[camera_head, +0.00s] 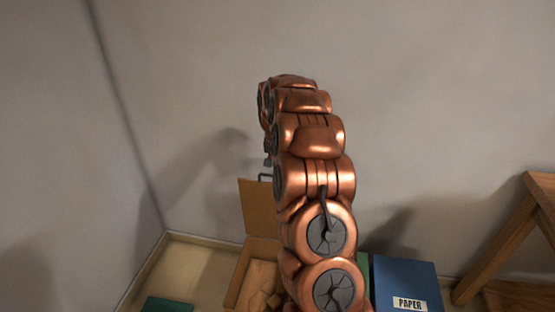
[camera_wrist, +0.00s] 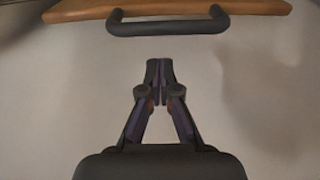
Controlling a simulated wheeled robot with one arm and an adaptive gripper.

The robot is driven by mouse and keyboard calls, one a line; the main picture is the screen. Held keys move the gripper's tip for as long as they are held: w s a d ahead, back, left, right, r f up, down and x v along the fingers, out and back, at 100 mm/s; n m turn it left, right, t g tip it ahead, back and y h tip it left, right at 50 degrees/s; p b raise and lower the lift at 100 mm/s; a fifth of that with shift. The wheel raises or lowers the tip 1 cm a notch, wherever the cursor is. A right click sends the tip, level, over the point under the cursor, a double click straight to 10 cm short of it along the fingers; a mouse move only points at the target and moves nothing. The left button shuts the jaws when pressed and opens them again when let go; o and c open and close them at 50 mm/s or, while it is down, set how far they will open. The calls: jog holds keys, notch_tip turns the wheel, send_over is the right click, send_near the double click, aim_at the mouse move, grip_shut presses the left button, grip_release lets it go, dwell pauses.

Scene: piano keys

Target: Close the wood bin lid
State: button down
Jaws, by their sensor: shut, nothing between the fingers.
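The wood bin (camera_head: 238,277) is an open-topped brown box at the lower middle of the head view, with wooden pieces inside. Its lid (camera_head: 258,207) stands upright at the back of the bin, so the bin is open. A dark bar handle (camera_head: 264,176) sits at the lid's top edge, partly behind my arm. In the wrist view the lid's wooden edge (camera_wrist: 75,12) and the handle (camera_wrist: 165,27) cross the top. My gripper (camera_wrist: 159,66) is shut and empty, its fingertips pointing toward the handle with a visible gap. In the head view my copper arm mostly hides the gripper.
A blue bin labelled PAPER (camera_head: 403,276) stands right of my arm, with a green bin (camera_head: 364,268) partly hidden beside it. A teal object (camera_head: 168,304) lies at the lower left in a pale tray (camera_head: 190,262). A wooden frame (camera_head: 510,235) stands at the right. Grey walls are behind.

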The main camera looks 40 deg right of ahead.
jog(key=shift+s+a+r, duration=0.15)
jog(key=shift+s+a, duration=0.85)
jog(key=shift+a, duration=0.05)
jog(key=shift+a, duration=0.1)
